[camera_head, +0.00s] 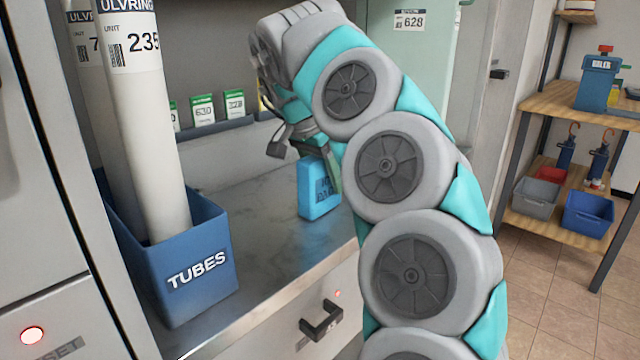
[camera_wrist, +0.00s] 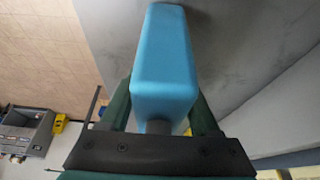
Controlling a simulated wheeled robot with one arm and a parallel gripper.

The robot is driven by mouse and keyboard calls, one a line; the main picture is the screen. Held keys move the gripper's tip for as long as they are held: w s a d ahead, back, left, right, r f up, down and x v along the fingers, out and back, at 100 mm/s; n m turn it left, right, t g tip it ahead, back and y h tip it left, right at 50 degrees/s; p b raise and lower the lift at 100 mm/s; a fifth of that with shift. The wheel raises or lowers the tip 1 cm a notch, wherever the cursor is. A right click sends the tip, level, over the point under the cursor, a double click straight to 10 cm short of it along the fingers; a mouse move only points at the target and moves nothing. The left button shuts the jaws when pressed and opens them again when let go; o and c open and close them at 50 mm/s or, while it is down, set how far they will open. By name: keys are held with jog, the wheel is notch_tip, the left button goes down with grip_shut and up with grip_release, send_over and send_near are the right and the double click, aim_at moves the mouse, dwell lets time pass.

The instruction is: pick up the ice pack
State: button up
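The ice pack is a bright blue, rounded block with dark lettering. In the head view the ice pack (camera_head: 317,200) stands upright on the grey counter, partly covered at its upper right by my gripper (camera_head: 325,160). In the wrist view the ice pack (camera_wrist: 160,60) extends away from between the two dark green fingers of my gripper (camera_wrist: 160,108), with its dark cap near the palm. One finger is on each side of it. The pack hides part of the fingers, so I cannot tell whether they press on it or stand slightly apart.
A blue TUBES bin (camera_head: 195,280) with tall white tubes stands on the counter (camera_head: 262,285) at left. Small green-and-white labelled cards (camera_head: 203,110) line the back. A wooden shelf unit (camera_head: 545,225) with bins stands at right. Counter between bin and pack is clear.

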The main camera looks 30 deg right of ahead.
grip_shut()
dwell(0.3)
jog(key=shift+r, duration=0.15)
dwell(0.3)
jog(key=s+a+r, duration=0.2)
jog(key=s+a, duration=0.2)
jog(key=s, duration=0.2)
jog(key=s+a+r, duration=0.2)
jog(key=s+a, duration=0.3)
jog(key=s, duration=0.2)
jog(key=shift+s+r, duration=0.2)
jog(key=shift+r, duration=0.15)
dwell(0.4)
